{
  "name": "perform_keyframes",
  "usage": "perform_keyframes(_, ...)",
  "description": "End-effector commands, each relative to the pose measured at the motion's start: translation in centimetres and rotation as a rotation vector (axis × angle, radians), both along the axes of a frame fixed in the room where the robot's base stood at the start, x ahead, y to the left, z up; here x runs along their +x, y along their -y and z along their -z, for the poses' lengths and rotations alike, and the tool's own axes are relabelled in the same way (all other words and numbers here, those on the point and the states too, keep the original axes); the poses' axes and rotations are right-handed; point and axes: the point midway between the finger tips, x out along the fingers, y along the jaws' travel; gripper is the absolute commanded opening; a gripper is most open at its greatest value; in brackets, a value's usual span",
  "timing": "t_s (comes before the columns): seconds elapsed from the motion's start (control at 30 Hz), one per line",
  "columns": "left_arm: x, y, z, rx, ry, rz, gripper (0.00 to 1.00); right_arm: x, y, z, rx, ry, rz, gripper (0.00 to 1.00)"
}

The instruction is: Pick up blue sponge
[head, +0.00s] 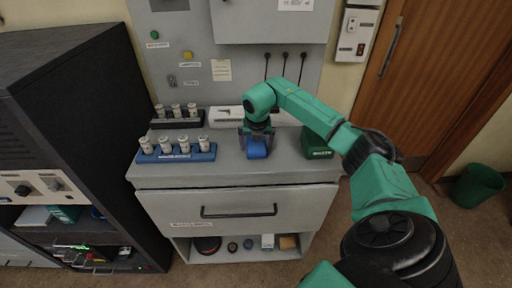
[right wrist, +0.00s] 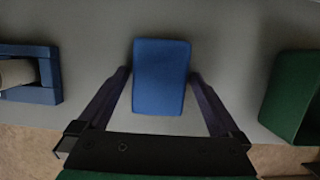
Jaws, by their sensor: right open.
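The blue sponge (head: 257,150) lies on the grey counter top (head: 229,173), near its front edge. In the right wrist view the blue sponge (right wrist: 161,77) is a rounded block between the two fingers of my right gripper (right wrist: 160,85). The fingers are spread, with a visible gap on each side of the sponge. In the head view my right gripper (head: 257,137) is directly over the sponge, pointing down, and hides its rear part. My left gripper is in neither view.
A blue rack (head: 178,157) with several white bottles stands left of the sponge, and a dark rack (head: 176,123) with more bottles is behind it. A green box (head: 316,146) stands close on the right. A white case (head: 228,116) lies behind. The drawer (head: 238,206) below is shut.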

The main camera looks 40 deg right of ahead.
Motion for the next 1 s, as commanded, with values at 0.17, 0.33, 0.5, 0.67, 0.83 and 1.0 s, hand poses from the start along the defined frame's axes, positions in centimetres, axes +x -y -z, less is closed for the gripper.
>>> perform_keyframes(0.17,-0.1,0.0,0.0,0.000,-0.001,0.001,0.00,0.0,0.0,0.0,0.000,0.000,0.000,0.89)
perform_keyframes(0.33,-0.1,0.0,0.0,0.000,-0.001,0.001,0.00,0.0,0.0,0.0,0.000,0.000,0.000,0.26)
perform_keyframes(0.5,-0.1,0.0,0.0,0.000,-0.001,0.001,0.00,0.0,0.0,0.0,0.000,0.000,0.000,0.26)
perform_keyframes(0.67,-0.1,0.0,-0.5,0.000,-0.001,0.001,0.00,0.0,0.0,-0.8,0.001,0.002,-0.001,0.26)
perform_keyframes(0.83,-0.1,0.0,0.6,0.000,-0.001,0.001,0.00,0.1,0.0,-3.6,0.000,0.008,-0.001,0.26)
perform_keyframes(1.0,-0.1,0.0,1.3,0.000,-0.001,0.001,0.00,0.2,-0.1,-10.4,0.002,0.013,-0.001,0.26)
